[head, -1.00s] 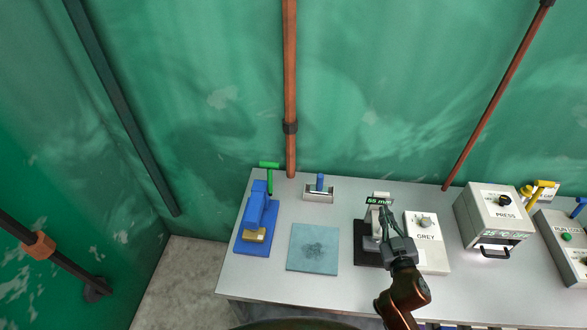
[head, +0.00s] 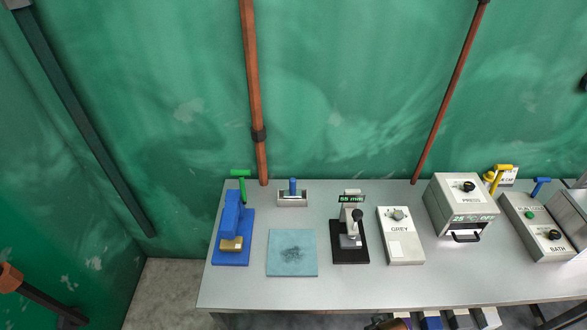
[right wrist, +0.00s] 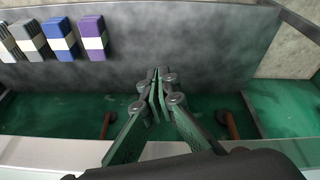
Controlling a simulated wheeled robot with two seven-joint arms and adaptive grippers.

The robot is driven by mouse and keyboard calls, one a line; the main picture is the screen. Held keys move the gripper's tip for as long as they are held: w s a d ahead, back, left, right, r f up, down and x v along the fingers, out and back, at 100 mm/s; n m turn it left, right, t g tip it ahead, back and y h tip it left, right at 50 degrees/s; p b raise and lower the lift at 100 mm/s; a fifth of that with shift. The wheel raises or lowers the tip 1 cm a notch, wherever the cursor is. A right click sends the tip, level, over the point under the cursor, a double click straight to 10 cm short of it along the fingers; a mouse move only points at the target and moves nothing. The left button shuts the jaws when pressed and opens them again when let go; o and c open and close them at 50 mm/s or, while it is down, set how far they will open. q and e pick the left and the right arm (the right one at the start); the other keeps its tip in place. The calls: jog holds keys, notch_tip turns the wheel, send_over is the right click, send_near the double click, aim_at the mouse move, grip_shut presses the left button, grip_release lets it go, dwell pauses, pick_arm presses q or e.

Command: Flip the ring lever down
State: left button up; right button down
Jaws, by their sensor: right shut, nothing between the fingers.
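A small device with a black base (head: 350,256), a grey body and a "55 mm" display (head: 352,199) stands on the table. No label in view says "ring", so I cannot be sure this is the ring lever. My right gripper (right wrist: 157,76) is shut and empty in the right wrist view, apart from the device. My left gripper is not in view.
Several coloured blocks (right wrist: 62,40) sit in a row below the table's front edge.

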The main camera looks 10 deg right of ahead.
notch_tip(320, 180, down, 18)
jog(key=s+b, duration=0.2)
jog(key=s, duration=0.1)
pick_arm(q)
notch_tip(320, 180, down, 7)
jog(key=b, duration=0.4)
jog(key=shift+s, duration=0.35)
pick_arm(e)
jog(key=s+f+g, duration=0.1)
jog(key=s+f, duration=0.9)
jog(key=f, duration=0.2)
jog(key=s+a+f+n+g, duration=0.1)
jog(key=s+f, duration=1)
jog(key=f, duration=0.2)
jog(key=shift+a+f+y, duration=0.2)
jog(key=shift+y, duration=0.1)
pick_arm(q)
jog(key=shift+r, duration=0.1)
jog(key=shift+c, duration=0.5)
